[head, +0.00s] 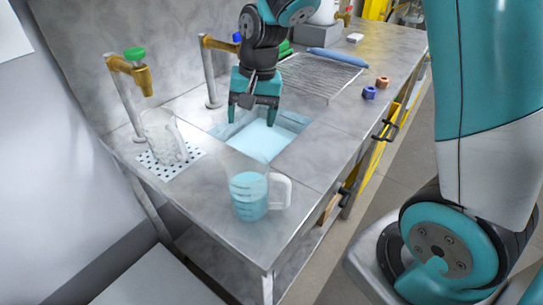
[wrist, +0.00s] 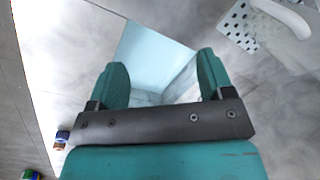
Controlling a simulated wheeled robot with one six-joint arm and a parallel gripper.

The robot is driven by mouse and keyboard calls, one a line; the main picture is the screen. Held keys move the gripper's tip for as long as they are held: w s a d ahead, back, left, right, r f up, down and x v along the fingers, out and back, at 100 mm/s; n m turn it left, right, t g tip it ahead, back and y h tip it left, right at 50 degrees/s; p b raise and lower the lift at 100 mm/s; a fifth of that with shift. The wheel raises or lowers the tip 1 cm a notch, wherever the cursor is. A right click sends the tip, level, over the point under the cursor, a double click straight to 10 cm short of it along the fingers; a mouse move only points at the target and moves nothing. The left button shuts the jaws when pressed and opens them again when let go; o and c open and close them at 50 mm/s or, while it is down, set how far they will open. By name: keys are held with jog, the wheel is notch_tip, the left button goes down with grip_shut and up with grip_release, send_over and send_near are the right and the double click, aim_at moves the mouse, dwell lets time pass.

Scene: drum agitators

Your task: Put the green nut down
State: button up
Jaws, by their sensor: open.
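My gripper (head: 252,108) is open above the sink basin (head: 262,140), which holds pale blue water. In the wrist view its two teal fingers (wrist: 162,68) are spread, with nothing between them. I cannot make out a green nut for certain in the head view. A small green thing (wrist: 31,175) is cut off at the bottom left corner of the wrist view, and I cannot tell what it is. A blue nut (head: 369,92) and an orange-brown nut (head: 382,82) stand on the counter, right of the sink.
A measuring jug (head: 249,195) with blue liquid stands at the counter's front. A clear jug (head: 160,135) stands on a perforated drain plate under a green-topped tap (head: 128,68). A ribbed drainboard (head: 318,78) with a blue item lies behind the sink. The right counter strip is mostly clear.

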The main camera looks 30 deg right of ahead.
jog(key=s+a+r+n, duration=0.2)
jog(key=s+n, duration=0.2)
jog(key=s, duration=0.3)
jog(key=s+a+r+n+y, duration=0.1)
jog(key=s+a+r+n, duration=0.2)
jog(key=s, duration=0.4)
jog(key=s+a+r+n+y, duration=0.1)
jog(key=s+a+r+n, duration=0.2)
jog(key=s+n, duration=0.2)
jog(key=s, duration=0.3)
jog(key=shift+a+n+g, duration=0.15)
jog(key=shift+n+g, duration=0.15)
